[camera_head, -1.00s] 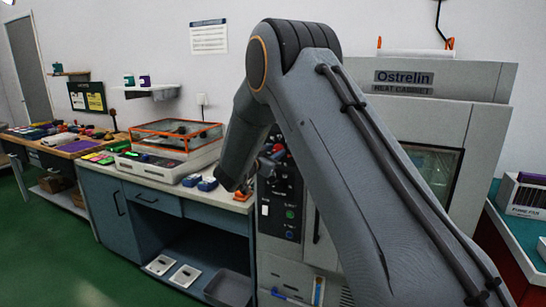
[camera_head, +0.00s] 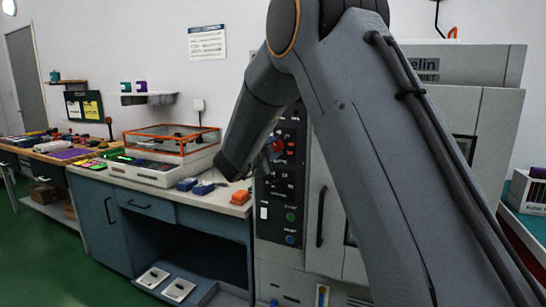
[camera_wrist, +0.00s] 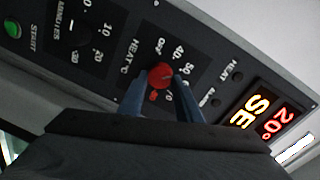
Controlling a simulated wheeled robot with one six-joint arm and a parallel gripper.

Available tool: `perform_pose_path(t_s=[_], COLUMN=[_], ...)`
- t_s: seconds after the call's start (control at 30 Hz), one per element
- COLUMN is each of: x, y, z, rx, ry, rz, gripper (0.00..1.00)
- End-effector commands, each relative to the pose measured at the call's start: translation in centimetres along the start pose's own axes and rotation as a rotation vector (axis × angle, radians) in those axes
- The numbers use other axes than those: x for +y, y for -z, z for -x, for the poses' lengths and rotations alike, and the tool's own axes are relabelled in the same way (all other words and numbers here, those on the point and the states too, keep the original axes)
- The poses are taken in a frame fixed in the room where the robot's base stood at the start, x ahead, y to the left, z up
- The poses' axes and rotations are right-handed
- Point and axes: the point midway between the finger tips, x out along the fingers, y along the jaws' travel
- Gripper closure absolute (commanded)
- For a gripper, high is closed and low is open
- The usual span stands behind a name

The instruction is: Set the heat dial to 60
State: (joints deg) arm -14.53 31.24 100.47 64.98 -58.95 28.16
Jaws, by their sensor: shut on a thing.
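The heat dial is a red round knob (camera_wrist: 161,75) on the dark control panel, between printed marks that include OFF, 40 and 50. My gripper (camera_wrist: 163,96) is shut on it, one blue-grey finger on each side. The dial also shows in the head view (camera_head: 278,146), at the upper part of the cabinet's panel (camera_head: 281,190). I cannot make out which number the dial points to, and the fingers cover part of the scale. A lit display (camera_wrist: 262,113) beside it reads "SE" and "20°". My arm hides much of the cabinet in the head view.
The minutes dial (camera_wrist: 72,27) and the green start button (camera_wrist: 13,28) are left of the heat dial. The cabinet door handle (camera_head: 321,217) stands out right of the panel. A counter with blue and orange items (camera_head: 266,211) is to the left.

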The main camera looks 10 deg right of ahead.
Motion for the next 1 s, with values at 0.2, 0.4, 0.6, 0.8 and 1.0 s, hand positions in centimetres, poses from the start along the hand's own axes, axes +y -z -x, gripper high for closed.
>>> perform_pose_path(t_s=[0.2,0.4,0.6,0.8,1.0], x=[0.35,0.46,0.41,0.37,0.28], y=[-0.23,-0.22,-0.19,-0.14,-0.08], z=[-0.09,-0.09,-0.07,-0.03,0.01], rx=[-0.017,-0.029,-0.041,-0.047,-0.05], ry=[0.005,0.007,0.009,0.01,0.009], rz=[-0.206,-0.379,-0.515,-0.606,-0.65], gripper=[0.92,0.92,0.92,0.92,0.92])
